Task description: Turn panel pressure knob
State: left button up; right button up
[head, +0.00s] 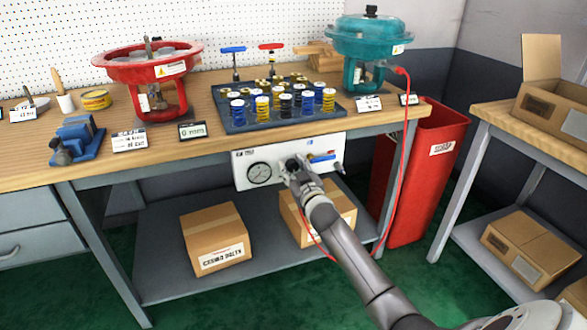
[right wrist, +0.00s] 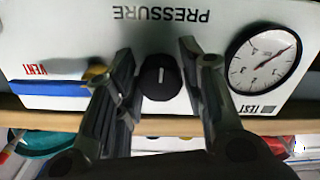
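The white panel (head: 240,172) hangs under the front edge of the workbench. Its black round pressure knob (right wrist: 160,77) has a white pointer line and sits below the upside-down word PRESSURE in the right wrist view. My right gripper (head: 294,165) is at the panel in the head view and largely hides the knob there. In the right wrist view, the fingers of my right gripper (right wrist: 156,50) are open, one on each side of the knob, with narrow gaps visible. Contact is not evident. My left gripper is not in view.
A round gauge (head: 259,173) is left of the knob, and a blue vent lever (head: 322,157) is right of it. The bench edge runs just above the panel. A red hose (head: 404,150) hangs to the right, near a red bin (head: 432,165). Cardboard boxes (head: 214,237) stand below.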

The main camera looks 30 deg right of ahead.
jog(key=shift+o, duration=1)
jog(key=shift+s, duration=0.1)
jog(key=v, duration=1.2)
jog(key=shift+f, duration=0.1)
